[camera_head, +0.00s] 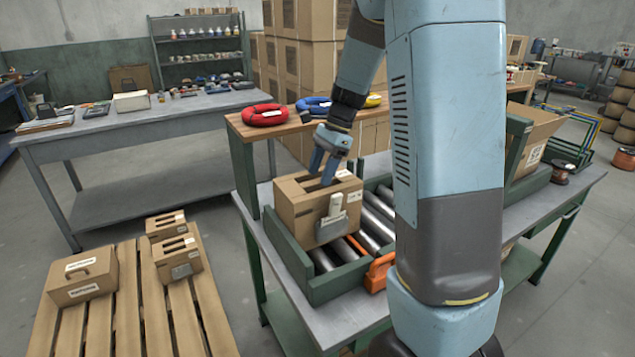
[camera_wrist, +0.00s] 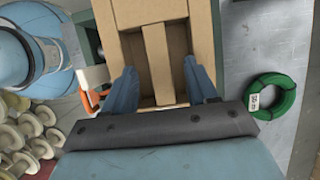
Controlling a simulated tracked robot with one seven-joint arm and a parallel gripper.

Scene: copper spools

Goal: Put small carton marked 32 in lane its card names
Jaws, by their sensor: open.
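A brown cardboard carton (camera_head: 300,215) stands upright at the near end of the roller lane, with a pale tag or clip on its front. Its top has two openings with a cardboard bar between them; the wrist view shows this bar (camera_wrist: 158,60). My gripper (camera_head: 325,172) is at the top of this carton. In the wrist view my open gripper (camera_wrist: 160,75) has one finger on each side of the bar, with gaps between. I cannot tell how deep the fingers reach. No number 32 or lane card is readable.
A wooden pallet (camera_head: 128,318) at left holds several cartons, including a wider one (camera_head: 80,277) and a slotted one (camera_head: 179,258). Rollers (camera_head: 376,222) and an orange part (camera_head: 378,272) lie beside my carton. Red (camera_head: 264,115) and blue coils (camera_head: 314,105) sit on the shelf behind. A green coil (camera_wrist: 272,97) lies right.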

